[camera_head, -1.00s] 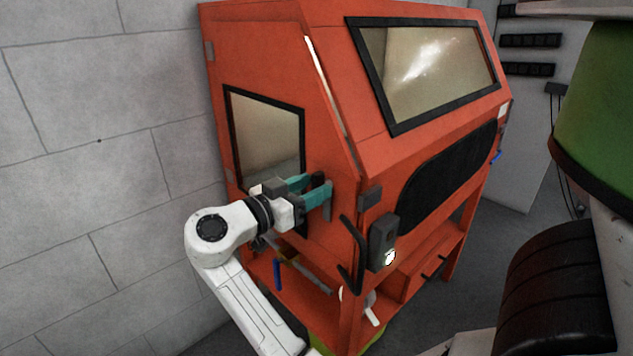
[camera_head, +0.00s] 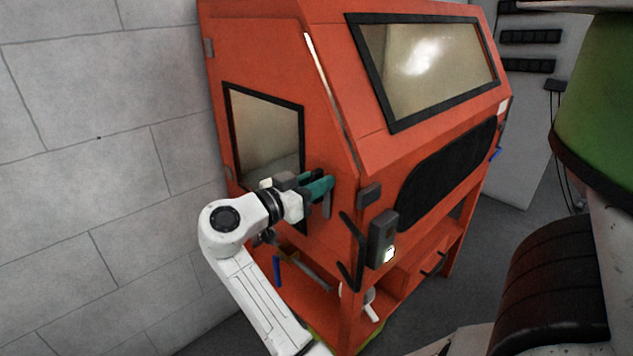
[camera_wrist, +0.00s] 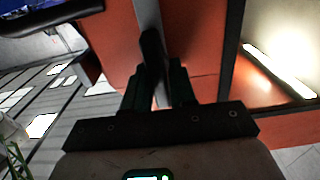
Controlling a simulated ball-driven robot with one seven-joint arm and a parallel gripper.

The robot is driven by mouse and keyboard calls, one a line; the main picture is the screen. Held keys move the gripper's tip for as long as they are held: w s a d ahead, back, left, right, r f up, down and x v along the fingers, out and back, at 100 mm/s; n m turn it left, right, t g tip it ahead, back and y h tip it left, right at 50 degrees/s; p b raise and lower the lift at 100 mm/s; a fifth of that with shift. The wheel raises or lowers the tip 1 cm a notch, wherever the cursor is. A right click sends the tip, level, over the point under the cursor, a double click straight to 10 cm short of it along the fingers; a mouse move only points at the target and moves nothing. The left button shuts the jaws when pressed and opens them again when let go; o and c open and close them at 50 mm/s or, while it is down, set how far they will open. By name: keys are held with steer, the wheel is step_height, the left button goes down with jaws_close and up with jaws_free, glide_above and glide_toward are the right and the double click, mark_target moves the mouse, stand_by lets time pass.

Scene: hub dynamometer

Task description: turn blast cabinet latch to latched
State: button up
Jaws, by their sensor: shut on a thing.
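The blast cabinet (camera_head: 330,120) is a large orange box with a window in its side door. My gripper (camera_head: 321,184) is at the door's right edge, its teal fingers shut on the dark latch handle. In the wrist view the latch (camera_wrist: 150,45) is a dark rounded bar that runs between the two fingers (camera_wrist: 158,82). In the head view the fingers hide most of the latch, so its exact angle is hard to tell there.
A black bent handle (camera_head: 350,250) and a grey switch box (camera_head: 383,240) stick out at the cabinet's near corner, below right of my gripper. A block wall (camera_head: 100,130) stands to the left. The cabinet's lower shelf (camera_head: 320,300) holds several items.

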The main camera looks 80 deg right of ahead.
jaws_close()
steer(key=shift+n, duration=0.3)
steer(key=n+p, duration=0.1)
steer(key=n, duration=0.2)
steer(key=shift+w+d+r+p, duration=0.1)
steer(key=shift+w+p, duration=0.1)
steer(key=shift+p, duration=0.2)
steer(key=n+p, duration=0.1)
steer(key=n, duration=0.2)
steer(key=n+p, duration=0.2)
steer(key=shift+w+d+n, duration=0.1)
steer(key=shift+w+n, duration=0.1)
steer(key=shift+n, duration=0.2)
steer(key=n+p, duration=0.5)
steer(key=shift+w+d+f, duration=0.1)
steer(key=shift+f, duration=0.15)
steer(key=shift+f+n+p, duration=0.2)
steer(key=shift+n+p, duration=0.5)
steer(key=shift+n, duration=0.2)
steer(key=shift+f+n+p, duration=0.15)
steer(key=shift+n+p, duration=0.5)
steer(key=shift+n, duration=0.25)
steer(key=shift+f, duration=0.1)
